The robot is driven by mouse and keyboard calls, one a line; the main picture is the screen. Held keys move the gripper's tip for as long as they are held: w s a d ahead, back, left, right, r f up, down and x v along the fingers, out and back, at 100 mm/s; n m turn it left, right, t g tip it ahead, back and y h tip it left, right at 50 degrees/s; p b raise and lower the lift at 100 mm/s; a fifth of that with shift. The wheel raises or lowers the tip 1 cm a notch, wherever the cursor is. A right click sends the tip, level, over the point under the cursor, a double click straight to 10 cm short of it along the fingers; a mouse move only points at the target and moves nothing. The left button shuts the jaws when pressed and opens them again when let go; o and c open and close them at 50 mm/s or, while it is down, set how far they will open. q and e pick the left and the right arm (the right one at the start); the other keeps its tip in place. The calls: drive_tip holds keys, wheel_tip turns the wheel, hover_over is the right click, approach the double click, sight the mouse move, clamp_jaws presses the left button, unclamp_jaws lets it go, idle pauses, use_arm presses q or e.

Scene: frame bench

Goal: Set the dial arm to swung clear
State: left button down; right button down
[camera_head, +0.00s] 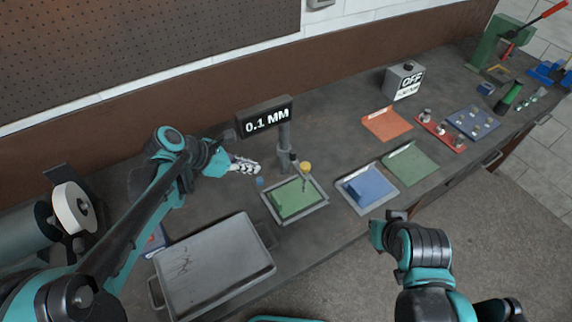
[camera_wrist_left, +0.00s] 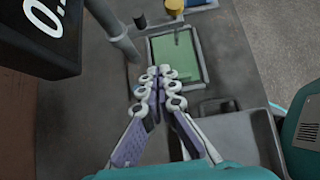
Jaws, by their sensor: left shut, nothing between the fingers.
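The gauge stand has a grey post (camera_head: 284,148) with a black display (camera_head: 266,118) reading 0.1 MM. A short dark and grey arm with a yellow cap (camera_head: 305,167) shows beside the post, over the back of a green pad in a grey-rimmed tray (camera_head: 270,206); it seems to be the dial arm. My right gripper is not visible.
A large grey metal tray (camera_head: 214,262) lies in front of my left arm. A small blue knob (camera_head: 260,182) is near my left fingertips. Blue (camera_head: 367,190), green (camera_head: 410,164) and orange (camera_head: 387,124) trays or pads lie to the right. A box marked OFF (camera_head: 403,80) stands behind.

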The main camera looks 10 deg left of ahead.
use_arm(q)
drive_tip(key=shift+f, duration=0.1)
drive_tip(key=b, duration=0.4)
approach(294, 168)
drive_tip(key=shift+x, duration=2.9)
drive_tip(key=shift+s, duration=0.1)
drive_tip(key=shift+d, duration=0.1)
